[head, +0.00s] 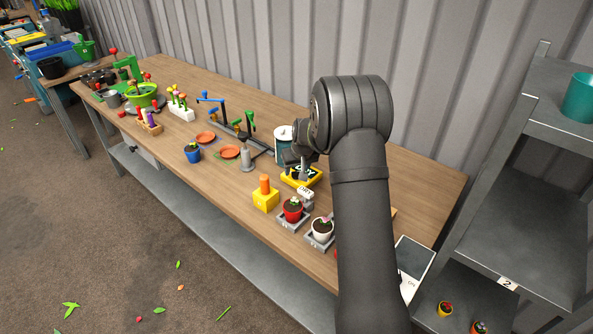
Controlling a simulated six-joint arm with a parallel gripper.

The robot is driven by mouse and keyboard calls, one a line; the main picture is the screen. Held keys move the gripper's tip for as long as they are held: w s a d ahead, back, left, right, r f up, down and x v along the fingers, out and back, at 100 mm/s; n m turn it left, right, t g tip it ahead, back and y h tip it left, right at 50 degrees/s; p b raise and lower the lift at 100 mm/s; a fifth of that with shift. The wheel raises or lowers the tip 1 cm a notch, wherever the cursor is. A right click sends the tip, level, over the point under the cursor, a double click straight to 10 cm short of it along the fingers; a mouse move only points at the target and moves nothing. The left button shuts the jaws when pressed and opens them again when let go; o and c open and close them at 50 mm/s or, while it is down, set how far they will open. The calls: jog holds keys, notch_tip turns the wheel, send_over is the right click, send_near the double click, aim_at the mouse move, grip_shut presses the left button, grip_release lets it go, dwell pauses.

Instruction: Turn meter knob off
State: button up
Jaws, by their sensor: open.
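A yellow device with a dark face, which looks like the meter (314,179), lies on the wooden table (345,215) right of the middle. Its knob cannot be made out; my wrist and gripper cover part of the device. My gripper (303,177) points down over the meter. It is open, but its fingers are small and dark here, and I cannot tell whether they touch the meter or are around a knob.
A yellow block with an orange peg (265,196), a red pot (292,212) and a white pot (322,230) stand in front of the meter. A pale can (283,145) stands behind. Orange saucers (229,152) and a blue pot (192,153) lie left. A grey shelf (540,190) is right.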

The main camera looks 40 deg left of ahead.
jog(key=shift+x, duration=0.8)
jog(key=shift+c, duration=0.2)
jog(key=c, duration=0.9)
jog(key=shift+c, duration=0.2)
jog(key=shift+n, duration=0.3)
jog(key=n+g, duration=0.1)
jog(key=n, duration=0.1)
jog(key=n+g, duration=0.1)
jog(key=n, duration=0.2)
jog(key=shift+w+y, duration=0.25)
jog(key=shift+y, duration=0.05)
jog(key=n+g, duration=0.1)
jog(key=n, duration=0.2)
jog(key=n+g, duration=0.1)
jog(key=n, duration=0.2)
jog(key=shift+w+h, duration=0.15)
jog(key=shift+h, duration=0.25)
jog(key=shift+n+g, duration=0.3)
jog(key=shift+n, duration=0.1)
